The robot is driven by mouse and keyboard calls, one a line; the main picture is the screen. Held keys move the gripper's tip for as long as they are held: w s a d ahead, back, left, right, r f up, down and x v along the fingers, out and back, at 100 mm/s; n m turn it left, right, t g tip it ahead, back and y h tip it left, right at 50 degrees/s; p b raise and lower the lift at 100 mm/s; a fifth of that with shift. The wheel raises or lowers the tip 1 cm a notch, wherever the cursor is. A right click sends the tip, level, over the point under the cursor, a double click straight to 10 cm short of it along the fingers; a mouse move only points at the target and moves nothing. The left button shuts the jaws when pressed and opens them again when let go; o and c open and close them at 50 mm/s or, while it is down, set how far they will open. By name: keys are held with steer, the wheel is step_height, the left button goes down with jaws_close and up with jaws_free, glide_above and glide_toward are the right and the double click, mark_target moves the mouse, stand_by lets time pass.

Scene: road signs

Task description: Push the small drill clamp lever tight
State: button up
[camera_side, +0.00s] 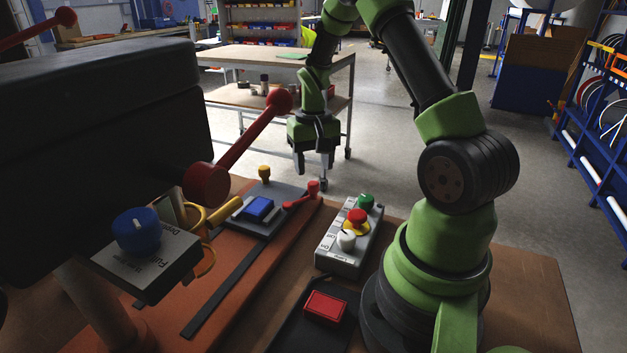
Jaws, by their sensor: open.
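A small red lever (301,200) with a round knob at its right end sits at the right edge of a dark grey clamp base (284,222). I cannot tell from this view whether the lever is tight. My gripper (313,172) points down, open and empty, and appears above and behind the lever, apart from it. The gap between them in depth is hard to judge.
A dark drill body with a large red handle (245,135) and a blue-knobbed panel (139,232) fills the left. A grey control box (338,252) with green, red and white knobs stands right of the clamp. A red block (325,307) lies in a black tray in front.

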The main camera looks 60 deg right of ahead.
mark_target(313, 182)
steer(key=shift+f, duration=2.35)
steer(key=shift+c, duration=0.5)
jaws_close()
